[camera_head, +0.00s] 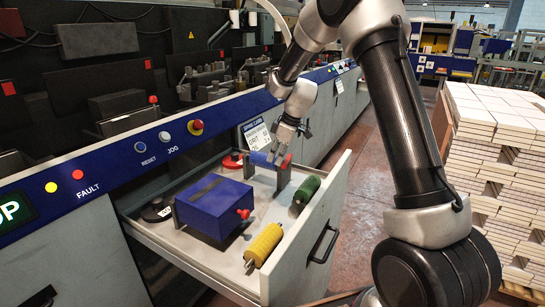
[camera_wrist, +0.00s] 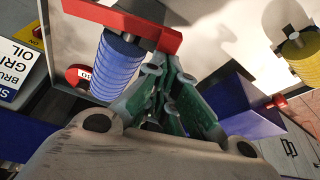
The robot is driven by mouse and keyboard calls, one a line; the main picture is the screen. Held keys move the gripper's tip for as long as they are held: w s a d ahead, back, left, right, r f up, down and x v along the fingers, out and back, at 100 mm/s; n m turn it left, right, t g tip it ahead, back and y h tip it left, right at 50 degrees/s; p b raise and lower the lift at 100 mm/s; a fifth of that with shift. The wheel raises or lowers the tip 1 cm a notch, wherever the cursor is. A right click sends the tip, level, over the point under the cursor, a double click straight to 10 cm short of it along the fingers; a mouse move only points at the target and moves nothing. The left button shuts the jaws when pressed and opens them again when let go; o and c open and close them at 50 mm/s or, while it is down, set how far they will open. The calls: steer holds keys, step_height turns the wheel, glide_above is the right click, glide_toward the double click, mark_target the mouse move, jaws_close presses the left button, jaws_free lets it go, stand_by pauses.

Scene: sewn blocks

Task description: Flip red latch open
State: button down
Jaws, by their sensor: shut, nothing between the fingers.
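The red latch (camera_wrist: 125,22) is a flat bar lying across the end of a blue ribbed roller (camera_wrist: 118,65) in the wrist view. In the head view a small red part of the latch (camera_head: 286,161) shows beside the blue roller (camera_head: 262,159), at the back of the open drawer. My gripper (camera_head: 277,152) is shut and empty, pointing down by the roller. In the wrist view its fingertips (camera_wrist: 163,62) are close to the right end of the bar. I cannot tell whether they touch it.
The open drawer (camera_head: 334,205) also holds a blue box (camera_head: 215,205) with a red knob (camera_head: 243,213), a yellow roller (camera_head: 264,244), a green roller (camera_head: 306,190) and a black disc (camera_head: 156,210). A red disc (camera_head: 232,162) lies left of the blue roller. Pallet stacks (camera_head: 495,150) stand right.

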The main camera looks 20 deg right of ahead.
steer(key=d+n, duration=0.1)
steer(key=s+d+n, duration=0.1)
steer(key=shift+s+n+g, duration=0.3)
steer(key=shift+n+g, duration=0.1)
steer(key=s+d+n+g, duration=0.1)
steer(key=d+n+g, duration=0.2)
steer(key=d+n, duration=0.4)
steer(key=shift+s+n, duration=0.25)
steer(key=shift+n, duration=0.85)
steer(key=shift+w+d, duration=0.1)
steer(key=shift+w+a, duration=0.35)
steer(key=shift+w, duration=0.3)
steer(key=shift+a, duration=0.1)
